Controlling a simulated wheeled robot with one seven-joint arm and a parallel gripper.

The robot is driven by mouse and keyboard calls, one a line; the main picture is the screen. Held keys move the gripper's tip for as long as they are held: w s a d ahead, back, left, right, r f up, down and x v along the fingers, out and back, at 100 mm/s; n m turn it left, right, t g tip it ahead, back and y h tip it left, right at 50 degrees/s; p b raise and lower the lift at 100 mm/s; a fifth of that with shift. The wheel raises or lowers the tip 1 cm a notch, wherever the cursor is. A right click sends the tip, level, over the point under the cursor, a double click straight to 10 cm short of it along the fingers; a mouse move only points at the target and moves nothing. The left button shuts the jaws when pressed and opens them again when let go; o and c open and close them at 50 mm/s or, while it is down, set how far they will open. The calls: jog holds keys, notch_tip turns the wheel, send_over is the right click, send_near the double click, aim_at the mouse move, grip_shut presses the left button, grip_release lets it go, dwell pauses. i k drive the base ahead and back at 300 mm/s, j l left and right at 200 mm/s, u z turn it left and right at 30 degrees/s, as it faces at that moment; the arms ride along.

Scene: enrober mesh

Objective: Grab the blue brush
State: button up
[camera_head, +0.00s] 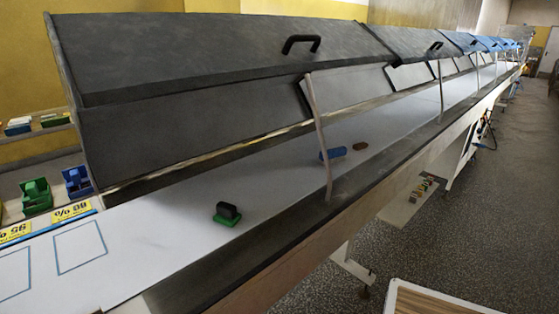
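A small blue object (333,154), which looks like the blue brush, lies on the white belt (280,180) under the long dark machine cover. My gripper is not in view.
A green block with a black top (227,214) and a small brown-red object (360,146) also lie on the belt. A green bin (36,196) and a blue bin (77,181) stand at the left. Grey floor (450,215) is open at the right; a pale wood-edged surface (430,301) is at the bottom.

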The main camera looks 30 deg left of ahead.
aim_at(338, 155)
jog(key=u, duration=0.95)
jog(key=i+l+u, duration=0.25)
jog(key=i+l, duration=0.15)
jog(key=l, duration=0.25)
jog(key=i+l+u, duration=0.1)
jog(key=l, duration=0.25)
jog(key=i+l+u, duration=0.15)
jog(key=l, duration=0.2)
jog(key=i+l+u, duration=0.1)
jog(key=l, duration=0.25)
jog(key=i+l+u, duration=0.15)
jog(key=l, duration=0.25)
jog(key=i+l+u, duration=0.1)
jog(key=l, duration=0.3)
jog(key=i, duration=0.1)
